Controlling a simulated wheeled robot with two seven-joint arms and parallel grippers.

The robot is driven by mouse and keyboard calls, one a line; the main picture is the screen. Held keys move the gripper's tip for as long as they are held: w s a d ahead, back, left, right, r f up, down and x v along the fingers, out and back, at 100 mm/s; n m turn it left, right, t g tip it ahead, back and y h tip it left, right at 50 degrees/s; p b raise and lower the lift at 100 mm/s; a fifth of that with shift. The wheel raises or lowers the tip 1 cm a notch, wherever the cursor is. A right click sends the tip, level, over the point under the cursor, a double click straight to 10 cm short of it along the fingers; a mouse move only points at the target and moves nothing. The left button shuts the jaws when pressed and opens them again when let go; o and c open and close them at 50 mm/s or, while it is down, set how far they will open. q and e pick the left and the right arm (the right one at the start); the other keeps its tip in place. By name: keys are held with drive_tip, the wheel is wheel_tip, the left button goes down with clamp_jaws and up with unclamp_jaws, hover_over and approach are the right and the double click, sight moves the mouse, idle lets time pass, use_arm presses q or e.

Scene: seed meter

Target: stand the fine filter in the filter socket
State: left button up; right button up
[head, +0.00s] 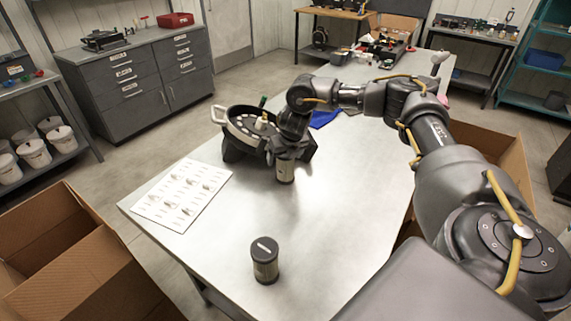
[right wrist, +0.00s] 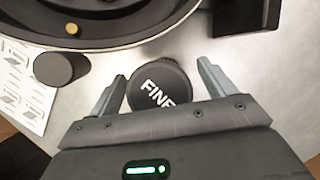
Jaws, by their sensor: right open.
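The fine filter, a dark-capped canister lettered "FINE" (right wrist: 160,86), stands upright on the table in the right wrist view. In the head view its metallic body (head: 285,172) shows below my right gripper. My right gripper (right wrist: 163,82) is open, with a finger on each side of the filter's cap and gaps visible. In the head view the gripper (head: 289,158) points down over the filter. The seed meter (head: 240,128), a dark round housing, stands just left of it. I cannot make out the filter socket. My left gripper is not in view.
A second dark-capped canister (head: 265,262) stands near the table's front edge. A printed sheet (head: 181,194) lies at the left. A blue item (head: 323,119) lies behind my wrist. Tools (head: 385,48) crowd the far end. The table's middle right is clear.

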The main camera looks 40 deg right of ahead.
drive_tip(key=shift+f, duration=0.15)
drive_tip(key=c, duration=1.1)
drive_tip(key=shift+c, duration=0.2)
drive_tip(key=shift+w+r, duration=0.1)
drive_tip(key=shift+r, duration=0.5)
wheel_tip(320, 180, up, 2)
drive_tip(key=shift+r+b, duration=0.15)
drive_tip(key=shift+b, duration=0.25)
drive_tip(key=s+a+r, duration=0.9)
drive_tip(key=s, duration=0.1)
drive_tip(key=shift+s+r, duration=0.35)
